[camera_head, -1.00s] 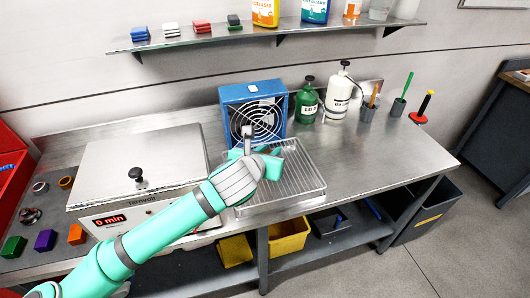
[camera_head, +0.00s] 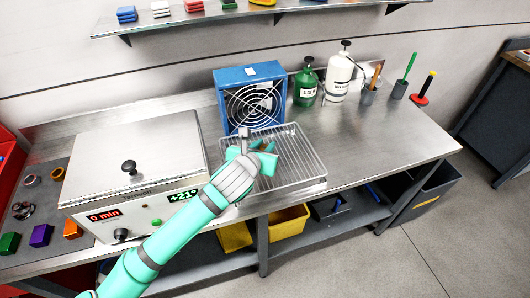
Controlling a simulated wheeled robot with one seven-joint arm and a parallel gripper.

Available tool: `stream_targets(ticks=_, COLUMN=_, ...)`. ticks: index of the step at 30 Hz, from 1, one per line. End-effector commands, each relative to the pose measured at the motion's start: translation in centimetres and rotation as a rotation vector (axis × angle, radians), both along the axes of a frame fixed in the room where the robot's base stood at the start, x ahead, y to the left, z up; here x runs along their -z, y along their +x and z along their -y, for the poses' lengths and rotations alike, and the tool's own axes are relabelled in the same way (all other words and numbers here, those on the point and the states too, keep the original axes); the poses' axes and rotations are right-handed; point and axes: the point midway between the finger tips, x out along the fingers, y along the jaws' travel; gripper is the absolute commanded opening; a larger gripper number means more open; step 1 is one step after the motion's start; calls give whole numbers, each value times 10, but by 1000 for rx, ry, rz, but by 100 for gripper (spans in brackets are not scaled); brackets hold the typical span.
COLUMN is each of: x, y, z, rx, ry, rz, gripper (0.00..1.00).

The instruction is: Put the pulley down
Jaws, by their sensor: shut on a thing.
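My gripper (camera_head: 262,155) is at the end of my green arm, over the left part of a wire rack tray (camera_head: 300,160) in front of the blue fan. It is shut on a small brownish thing, the pulley (camera_head: 264,146), of which only a little shows between the jaws. The gripper body hides most of it. I cannot tell whether the pulley touches the rack or hangs just above it.
The blue fan (camera_head: 250,97) stands right behind the rack. A steel lidded bath (camera_head: 130,165) is to the left. Green (camera_head: 306,82) and white (camera_head: 339,75) bottles stand behind right. The bench's right part (camera_head: 390,135) is clear.

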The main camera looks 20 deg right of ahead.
Motion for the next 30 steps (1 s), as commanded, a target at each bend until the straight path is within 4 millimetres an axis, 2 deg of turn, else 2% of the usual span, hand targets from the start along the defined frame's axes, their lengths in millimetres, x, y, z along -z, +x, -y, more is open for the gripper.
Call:
stream_targets(ticks=3, x=15, y=0, z=0, rx=-2, ry=-5, rz=-3, gripper=0)
stream_targets(ticks=7, x=26, y=0, z=1, rx=0, ry=-4, rz=0, gripper=0)
stream_targets(ticks=19, x=31, y=-1, z=2, rx=3, ry=-1, rz=1, gripper=0)
stream_targets(ticks=20, x=31, y=-1, z=2, rx=3, ry=-1, rz=-1, gripper=30)
stream_targets(ticks=21, x=31, y=-1, z=2, rx=3, ry=-1, rz=-1, gripper=39)
stream_targets(ticks=30, x=30, y=-1, z=1, rx=1, ry=-2, rz=-1, gripper=41)
